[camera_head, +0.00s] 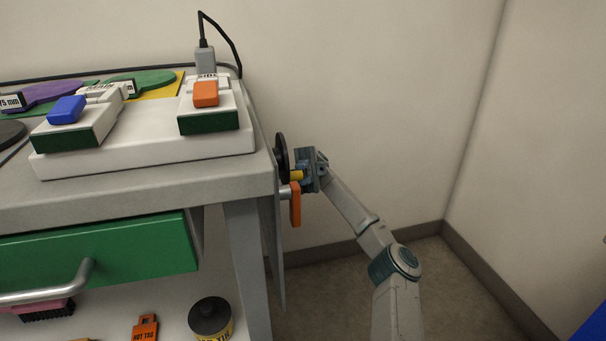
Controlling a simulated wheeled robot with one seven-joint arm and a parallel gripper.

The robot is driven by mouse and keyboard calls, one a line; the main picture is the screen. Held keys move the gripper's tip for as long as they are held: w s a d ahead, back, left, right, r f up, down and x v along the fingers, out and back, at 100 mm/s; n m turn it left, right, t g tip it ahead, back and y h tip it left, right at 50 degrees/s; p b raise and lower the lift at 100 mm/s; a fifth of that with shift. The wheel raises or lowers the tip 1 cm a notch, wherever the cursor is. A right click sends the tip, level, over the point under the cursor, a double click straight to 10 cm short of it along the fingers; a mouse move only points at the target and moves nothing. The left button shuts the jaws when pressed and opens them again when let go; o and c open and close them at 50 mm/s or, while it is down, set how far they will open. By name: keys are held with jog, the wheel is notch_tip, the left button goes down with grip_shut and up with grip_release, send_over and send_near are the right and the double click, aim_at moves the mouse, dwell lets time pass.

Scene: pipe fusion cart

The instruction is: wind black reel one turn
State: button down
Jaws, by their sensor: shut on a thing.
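The black reel (281,158) is mounted upright on the right side of the cart and is seen nearly edge-on. A small yellow handle (296,175) sticks out from its face to the right. My gripper (303,174) reaches in from the right and is shut on the yellow handle. Its fingertips are small in the picture and partly hidden against the handle. My arm runs from there down to the lower right.
An orange lever (295,204) hangs just below my gripper on the cart's side panel (272,235). The grey cart top (150,192) carries a white base (150,153) with blue and orange switches. A green drawer (120,252) is below. Floor right of the cart is clear up to the wall.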

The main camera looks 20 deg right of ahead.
dwell(0.4)
jog(key=c, duration=1.3)
grip_release()
jog(key=shift+a, duration=0.15)
jog(key=shift+o, duration=1.2)
jog(key=r+p, duration=0.3)
jog(key=r, duration=0.2)
jog(key=shift+d, duration=0.2)
jog(key=s+d+r+p, duration=0.1)
jog(key=s+d+r, duration=0.1)
jog(key=d, duration=0.1)
jog(key=s+d+r+p, duration=0.1)
jog(key=s+d+r, duration=0.1)
jog(key=d, duration=0.1)
jog(key=s+d+r+p, duration=0.1)
jog(key=s+d+r, duration=0.1)
jog(key=d, duration=0.1)
jog(key=shift+s+d+p, duration=0.15)
jog(key=shift+d+p, duration=0.15)
jog(key=shift+c, duration=1.2)
